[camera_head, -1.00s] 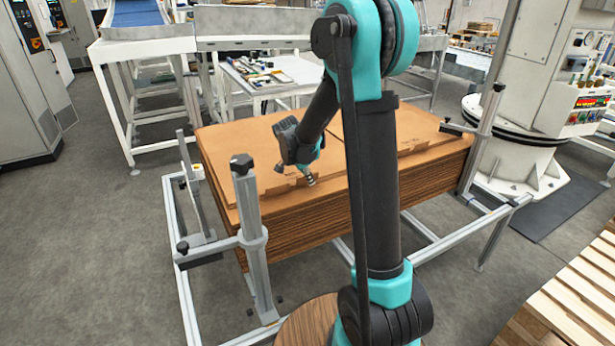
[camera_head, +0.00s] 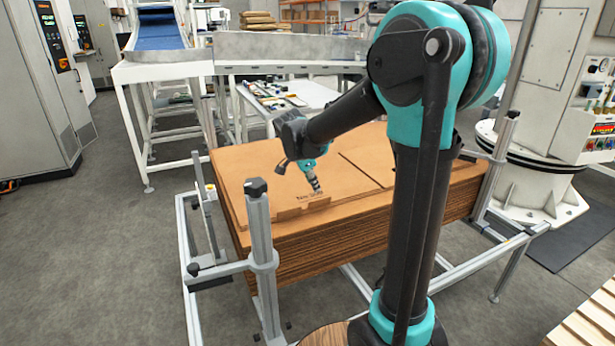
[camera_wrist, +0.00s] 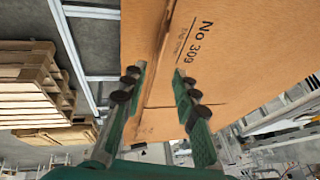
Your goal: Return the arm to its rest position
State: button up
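My gripper (camera_head: 314,184) hangs over the top of a stack of flat brown cardboard (camera_head: 262,170), near its front edge. In the wrist view my gripper (camera_wrist: 160,78) shows two green fingers with dark round pads, spread apart with a gap between them. No held object shows between the fingers. The cardboard (camera_wrist: 235,55) fills the upper middle of that view, with "No 309" printed on it and a fold or edge line running between the fingers. The exact height of the gripper above the cardboard cannot be told.
A metal frame with upright posts (camera_head: 262,245) surrounds the stack. A table with small items (camera_head: 285,95) and a conveyor (camera_head: 285,47) stand behind it. A white machine base (camera_head: 530,190) is at the right. Wooden pallets (camera_wrist: 30,85) show left in the wrist view. Grey floor is open at left.

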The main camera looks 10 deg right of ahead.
jog(key=s+d+f+n+y, duration=0.1)
jog(key=s+f+n, duration=0.3)
jog(key=s, duration=0.4)
jog(key=s+d+f+n+y, duration=0.1)
jog(key=s+d+f+n, duration=0.3)
jog(key=s, duration=0.5)
jog(key=s+d+f+n+y, duration=0.1)
jog(key=s+f+n, duration=0.3)
jog(key=s, duration=0.5)
jog(key=d+n, duration=0.1)
jog(key=n, duration=0.1)
jog(key=shift+d+n, duration=0.2)
jog(key=shift+n, duration=0.2)
